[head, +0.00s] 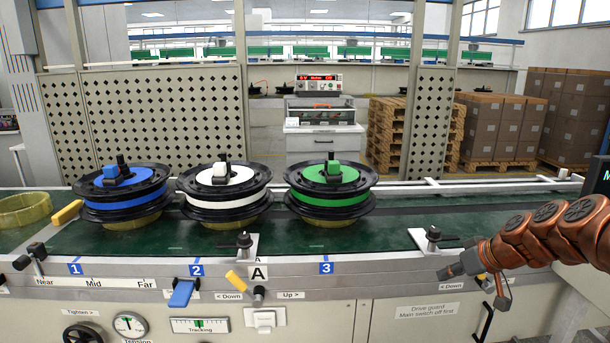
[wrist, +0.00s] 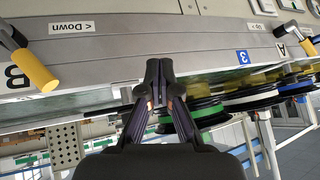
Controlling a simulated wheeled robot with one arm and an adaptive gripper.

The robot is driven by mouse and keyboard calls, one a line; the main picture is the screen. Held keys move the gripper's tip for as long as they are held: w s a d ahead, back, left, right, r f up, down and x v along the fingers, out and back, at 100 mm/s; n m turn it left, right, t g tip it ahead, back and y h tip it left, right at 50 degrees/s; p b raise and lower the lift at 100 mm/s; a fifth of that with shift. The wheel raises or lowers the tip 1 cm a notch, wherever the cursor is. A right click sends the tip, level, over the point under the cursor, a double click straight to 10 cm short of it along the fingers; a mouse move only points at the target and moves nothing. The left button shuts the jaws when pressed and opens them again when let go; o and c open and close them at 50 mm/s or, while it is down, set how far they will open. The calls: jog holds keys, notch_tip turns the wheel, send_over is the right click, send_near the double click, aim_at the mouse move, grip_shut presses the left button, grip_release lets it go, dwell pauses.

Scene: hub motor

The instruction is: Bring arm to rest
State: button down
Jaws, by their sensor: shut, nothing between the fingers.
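My gripper (head: 452,272) is at the right of the head view, at the front rail of the conveyor, with my copper-coloured arm reaching in from the right edge. In the wrist view my gripper (wrist: 159,80) has its two dark fingers together, with nothing between them. The wrist view appears upside down. Whether the fingertips touch the rail cannot be told.
Hub motors with blue (head: 125,185), white (head: 222,185) and green (head: 330,190) bands stand on the green conveyor (head: 400,215), left of my gripper. A yellow-handled lever (wrist: 35,70) marked B is near my gripper. A black clamp knob (head: 433,236) stands on the rail.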

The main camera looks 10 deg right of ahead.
jog(key=s+a+r+n+g+p, duration=0.15)
jog(key=s+a+r+p, duration=0.35)
jog(key=a, duration=0.5)
jog(key=s+a+r+g+p, duration=0.3)
jog(key=s+a+r, duration=0.25)
jog(key=a, duration=0.45)
jog(key=s+a+r+m+g+h+p, duration=0.1)
jog(key=s+p, duration=0.4)
jog(key=s, duration=0.7)
jog(key=s+a+r+m+g+h+p, duration=0.2)
jog(key=s+p, duration=0.4)
jog(key=s, duration=0.6)
notch_tip(320, 180, up, 2)
jog(key=shift+a+r+g+h, duration=0.1)
jog(key=shift+a+g+h, duration=0.2)
jog(key=shift+g, duration=0.55)
jog(key=shift+d+m, duration=0.15)
jog(key=shift+m, duration=0.1)
